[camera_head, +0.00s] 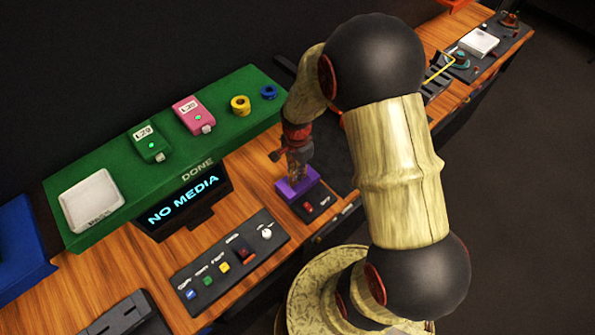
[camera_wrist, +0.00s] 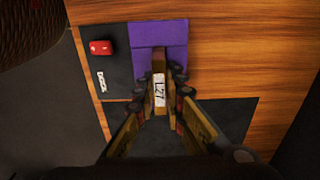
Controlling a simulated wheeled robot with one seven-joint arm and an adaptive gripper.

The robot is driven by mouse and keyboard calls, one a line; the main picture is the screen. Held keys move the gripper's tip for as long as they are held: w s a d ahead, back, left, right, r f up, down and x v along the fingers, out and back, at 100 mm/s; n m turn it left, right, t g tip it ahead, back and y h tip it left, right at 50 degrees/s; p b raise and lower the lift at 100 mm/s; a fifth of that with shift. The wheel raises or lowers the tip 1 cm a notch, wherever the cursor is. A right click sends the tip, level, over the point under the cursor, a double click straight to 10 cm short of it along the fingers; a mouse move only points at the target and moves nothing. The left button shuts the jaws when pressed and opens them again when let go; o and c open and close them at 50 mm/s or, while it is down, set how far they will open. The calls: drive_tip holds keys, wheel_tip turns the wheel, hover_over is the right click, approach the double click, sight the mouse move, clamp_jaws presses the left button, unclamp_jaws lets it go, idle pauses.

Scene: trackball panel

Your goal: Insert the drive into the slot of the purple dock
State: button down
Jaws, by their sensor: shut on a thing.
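My gripper (camera_wrist: 160,90) is shut on the drive (camera_wrist: 159,92), a narrow piece with a white label reading L27. I cannot tell whether that end is inside the slot, as the slot is hidden. In the head view my gripper (camera_head: 297,168) points down over the purple dock (camera_head: 284,190); the drive is too small to make out there.
A red button (camera_wrist: 101,47) sits on the dark panel left of the dock. A screen (camera_head: 184,202) reads NO MEDIA. A green shelf (camera_head: 110,165) holds a green L29 drive (camera_head: 148,142), a pink drive (camera_head: 194,114) and rings. A button panel (camera_head: 229,262) stands in front.

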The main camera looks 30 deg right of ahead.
drive_tip(key=shift+f, duration=0.3)
drive_tip(key=c, duration=1.8)
unclamp_jaws()
drive_tip(key=shift+r+p, duration=3.6)
drive_tip(key=shift+r, duration=1.9)
